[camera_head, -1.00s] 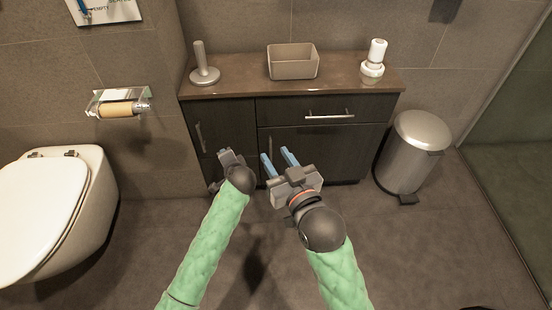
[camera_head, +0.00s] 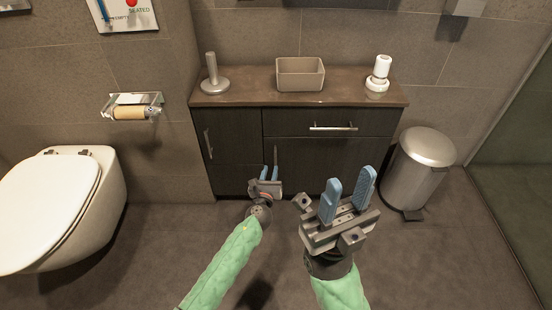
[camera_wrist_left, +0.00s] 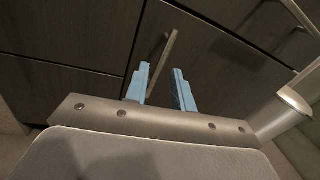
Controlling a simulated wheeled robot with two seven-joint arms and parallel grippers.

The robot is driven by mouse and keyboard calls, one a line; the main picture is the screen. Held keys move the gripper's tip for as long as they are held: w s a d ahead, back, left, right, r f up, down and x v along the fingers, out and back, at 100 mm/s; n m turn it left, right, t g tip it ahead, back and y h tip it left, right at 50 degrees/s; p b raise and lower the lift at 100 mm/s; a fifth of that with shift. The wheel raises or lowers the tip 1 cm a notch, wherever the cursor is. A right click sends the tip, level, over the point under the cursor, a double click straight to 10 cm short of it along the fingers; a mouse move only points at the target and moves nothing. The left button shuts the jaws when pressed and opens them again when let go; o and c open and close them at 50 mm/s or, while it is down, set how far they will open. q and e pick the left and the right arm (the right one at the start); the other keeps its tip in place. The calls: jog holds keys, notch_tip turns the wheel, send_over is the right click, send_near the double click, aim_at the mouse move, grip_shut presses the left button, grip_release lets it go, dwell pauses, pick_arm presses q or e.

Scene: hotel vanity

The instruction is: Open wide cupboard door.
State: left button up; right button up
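The wide cupboard door (camera_head: 318,158) is the dark panel under the drawer; it looks closed. Its upright bar handle (camera_head: 276,154) is near the door's left edge. In the left wrist view the handle (camera_wrist_left: 162,62) shows tilted, in line with the gap between my blue fingers. My left gripper (camera_head: 269,173) is open in front of the door's lower left, close to the handle; I cannot tell whether it touches. It also fills the lower left wrist view (camera_wrist_left: 161,84). My right gripper (camera_head: 349,185) is open and empty, raised in front of the door's right part.
A drawer (camera_head: 290,122) with a horizontal handle is above the door, and a narrow door (camera_head: 229,160) is to its left. A metal bin (camera_head: 420,168) stands right of the cabinet, a toilet (camera_head: 75,205) left. Floor in front is clear.

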aim_at(275, 159)
pick_arm(q)
jog(key=shift+w+d+m+b, duration=0.25)
jog(key=shift+w+d+m, duration=0.1)
jog(key=shift+w, duration=0.9)
jog(key=shift+w+d+m+b, duration=0.25)
jog(key=shift+w+d+m, duration=0.05)
jog(key=shift+w, duration=1)
jog(key=shift+w+d+m+b, duration=0.25)
jog(key=shift+w+d+m, duration=0.1)
jog(key=shift+w, duration=0.9)
grip_shut()
